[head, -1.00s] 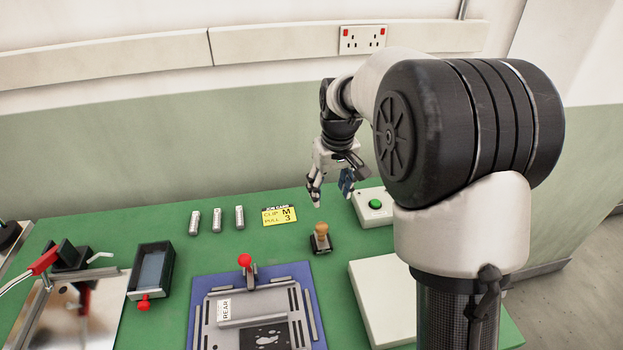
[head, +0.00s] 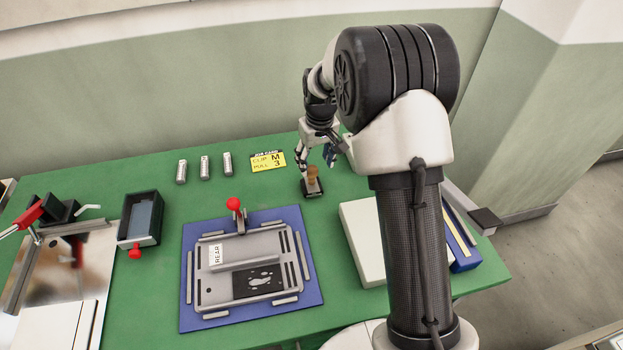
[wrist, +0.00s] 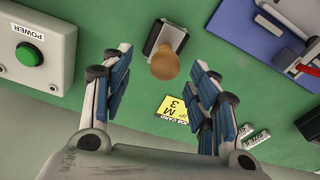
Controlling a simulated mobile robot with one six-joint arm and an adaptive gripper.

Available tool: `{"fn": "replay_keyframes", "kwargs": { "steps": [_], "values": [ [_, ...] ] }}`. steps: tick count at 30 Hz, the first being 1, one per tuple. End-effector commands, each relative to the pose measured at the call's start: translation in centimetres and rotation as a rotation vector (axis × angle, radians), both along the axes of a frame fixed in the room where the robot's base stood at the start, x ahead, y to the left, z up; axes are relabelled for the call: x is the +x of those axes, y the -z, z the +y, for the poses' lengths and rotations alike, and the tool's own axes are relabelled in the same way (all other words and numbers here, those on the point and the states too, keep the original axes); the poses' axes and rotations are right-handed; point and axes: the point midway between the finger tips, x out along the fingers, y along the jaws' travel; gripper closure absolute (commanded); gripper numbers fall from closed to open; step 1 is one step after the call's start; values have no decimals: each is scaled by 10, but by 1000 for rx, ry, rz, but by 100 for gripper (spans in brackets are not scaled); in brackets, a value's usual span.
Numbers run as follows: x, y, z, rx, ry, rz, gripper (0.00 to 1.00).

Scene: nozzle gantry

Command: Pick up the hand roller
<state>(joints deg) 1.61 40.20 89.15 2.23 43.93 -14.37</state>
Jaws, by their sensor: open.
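The hand roller (head: 312,176) appears to be the small tool with an upright wooden handle and a dark base, standing on the green bench. In the wrist view its round handle end (wrist: 165,66) points towards the camera, with the dark, pale-edged base (wrist: 168,38) behind it. My gripper (head: 315,160) is open just above the tool. In the wrist view the gripper (wrist: 162,58) has a finger on each side of the handle, with gaps showing on both sides and nothing held. The lower part of the base is partly hidden by the handle.
A yellow job card (head: 268,161) and several small metal cylinders (head: 204,167) lie to the left. A blue mat (head: 190,318) with a grey fixture is in front. A white box (head: 358,240) is at right. The power button box (wrist: 38,50) shows in the wrist view.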

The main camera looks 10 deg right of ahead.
Motion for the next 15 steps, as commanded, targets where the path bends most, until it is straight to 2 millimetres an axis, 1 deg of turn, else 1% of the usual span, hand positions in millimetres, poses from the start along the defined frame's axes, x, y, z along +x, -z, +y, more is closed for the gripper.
{"fn": "replay_keyframes", "kwargs": {
  "steps": [4,10,12,15],
  "values": [
    [2,12,4,0,-1,1,46],
    [7,43,9,-1,-1,3,46],
    [8,50,9,0,0,1,46],
    [9,51,9,0,0,-1,46]
  ]
}}
